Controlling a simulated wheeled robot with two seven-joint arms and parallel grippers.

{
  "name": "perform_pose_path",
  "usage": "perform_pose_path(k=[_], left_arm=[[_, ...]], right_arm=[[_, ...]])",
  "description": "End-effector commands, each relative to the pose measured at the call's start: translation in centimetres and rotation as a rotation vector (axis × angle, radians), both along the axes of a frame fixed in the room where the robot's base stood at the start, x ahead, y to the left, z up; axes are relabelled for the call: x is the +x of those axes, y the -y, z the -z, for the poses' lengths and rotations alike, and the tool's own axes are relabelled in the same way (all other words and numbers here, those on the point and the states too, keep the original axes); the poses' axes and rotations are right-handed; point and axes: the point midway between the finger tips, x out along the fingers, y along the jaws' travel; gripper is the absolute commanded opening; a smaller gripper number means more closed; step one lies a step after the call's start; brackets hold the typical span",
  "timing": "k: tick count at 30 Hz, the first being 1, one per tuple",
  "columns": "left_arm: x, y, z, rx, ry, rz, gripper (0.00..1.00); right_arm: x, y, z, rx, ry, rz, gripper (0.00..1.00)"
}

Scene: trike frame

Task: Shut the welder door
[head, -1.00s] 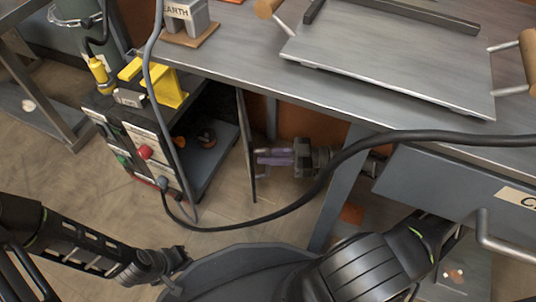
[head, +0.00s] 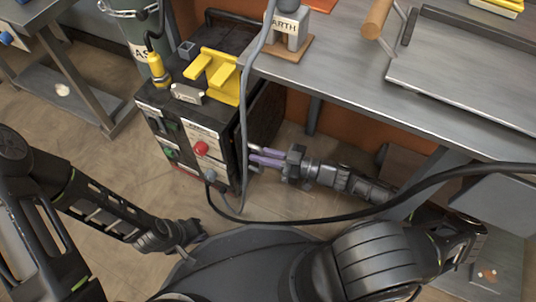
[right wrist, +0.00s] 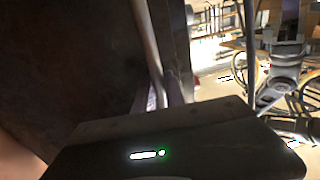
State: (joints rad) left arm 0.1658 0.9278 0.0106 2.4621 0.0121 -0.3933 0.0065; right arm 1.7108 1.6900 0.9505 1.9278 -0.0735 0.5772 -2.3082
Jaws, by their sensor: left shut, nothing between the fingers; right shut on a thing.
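The welder (head: 190,125) is a dark box with a white front panel, a red knob and yellow parts on top. The inside is hidden, and I cannot tell if a gap is left. My right gripper (head: 256,157) is shut on the door handle, which is mostly hidden by its purple fingers. In the right wrist view the grey door handle (right wrist: 147,40) runs in front of the dark door panel. My left gripper (head: 192,236) is shut and empty, low over the floor, away from the welder.
A grey cable hangs in front of the welder's right edge. A thick black cable (head: 350,212) loops from the welder's front across below my right forearm. The metal table (head: 345,85) stands over my right gripper. A gas bottle (head: 140,35) stands behind the welder.

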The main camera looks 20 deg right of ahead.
Motion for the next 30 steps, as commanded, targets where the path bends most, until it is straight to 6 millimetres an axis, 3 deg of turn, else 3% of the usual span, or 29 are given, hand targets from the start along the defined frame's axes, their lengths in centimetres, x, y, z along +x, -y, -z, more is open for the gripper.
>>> perform_pose_path(k=[15,16,23,30], left_arm=[[0.04,0.00,0.08,-0.001,0.000,0.000,0.00],[0.04,0.00,0.08,-0.001,0.000,0.000,0.00],[0.04,0.00,0.08,0.000,0.001,0.000,0.00],[0.05,0.00,0.06,0.000,0.001,0.000,0.00]], right_arm=[[0.59,-0.83,0.06,-0.002,0.001,-0.001,0.00],[0.59,-0.83,0.06,-0.002,0.001,-0.001,0.16],[0.56,-0.75,0.04,-0.001,0.000,-0.001,0.35],[0.54,-0.68,0.04,-0.001,-0.001,0.000,0.36]])
